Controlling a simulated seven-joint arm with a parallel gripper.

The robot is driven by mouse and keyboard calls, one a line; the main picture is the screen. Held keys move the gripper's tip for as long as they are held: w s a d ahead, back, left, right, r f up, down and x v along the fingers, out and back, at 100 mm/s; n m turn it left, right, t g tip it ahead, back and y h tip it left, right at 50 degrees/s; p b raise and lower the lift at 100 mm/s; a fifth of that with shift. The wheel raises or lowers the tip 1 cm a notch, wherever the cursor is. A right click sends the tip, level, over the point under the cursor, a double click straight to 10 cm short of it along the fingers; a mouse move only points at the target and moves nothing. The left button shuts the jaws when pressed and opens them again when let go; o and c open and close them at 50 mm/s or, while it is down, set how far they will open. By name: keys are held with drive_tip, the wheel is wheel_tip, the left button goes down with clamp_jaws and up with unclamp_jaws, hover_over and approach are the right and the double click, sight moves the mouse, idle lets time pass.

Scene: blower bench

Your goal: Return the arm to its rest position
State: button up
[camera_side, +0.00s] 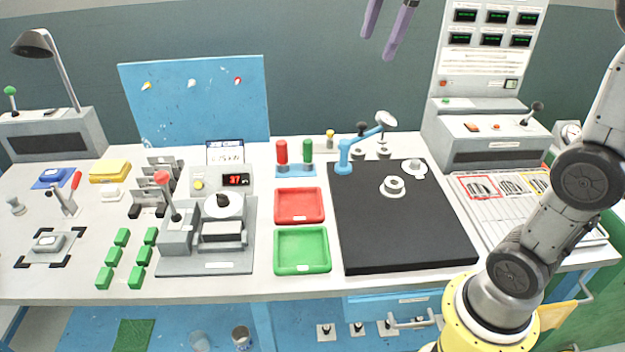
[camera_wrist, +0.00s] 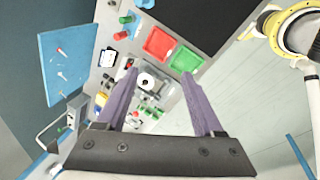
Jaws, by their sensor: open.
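My gripper shows in the side view as two purple fingers (camera_side: 388,28) at the top edge, high above the bench, with the rest of the hand out of frame. In the wrist view my gripper (camera_wrist: 162,100) is open, its two purple fingers spread wide with nothing held between them. It hangs well clear of the bench (camera_side: 300,284). Between the fingers, far below, lies the grey blower fixture (camera_side: 210,240) with its round white top (camera_side: 223,205). It also shows in the wrist view (camera_wrist: 148,80).
The black mat (camera_side: 400,225) holds a small white ring part (camera_side: 393,186). Red (camera_side: 299,206) and green (camera_side: 302,250) trays lie beside it. A lamp (camera_side: 50,60), blue board (camera_side: 195,100) and instrument panel (camera_side: 490,60) rise at the back. Space around the fingers is clear.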

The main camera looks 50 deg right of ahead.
drive_tip(key=s+a+f+m+t, duration=0.1)
drive_tip(key=s+a+f+m, duration=0.2)
drive_tip(key=s+f+m, duration=0.4)
drive_tip(key=s+a+f+m+t, duration=0.1)
drive_tip(key=s+a+f+m, duration=0.2)
drive_tip(key=s+f+m, duration=0.3)
drive_tip(key=shift+s+a+f+m+y, duration=0.3)
drive_tip(key=shift+s+a+f+m, duration=0.1)
drive_tip(key=shift+s+f, duration=2)
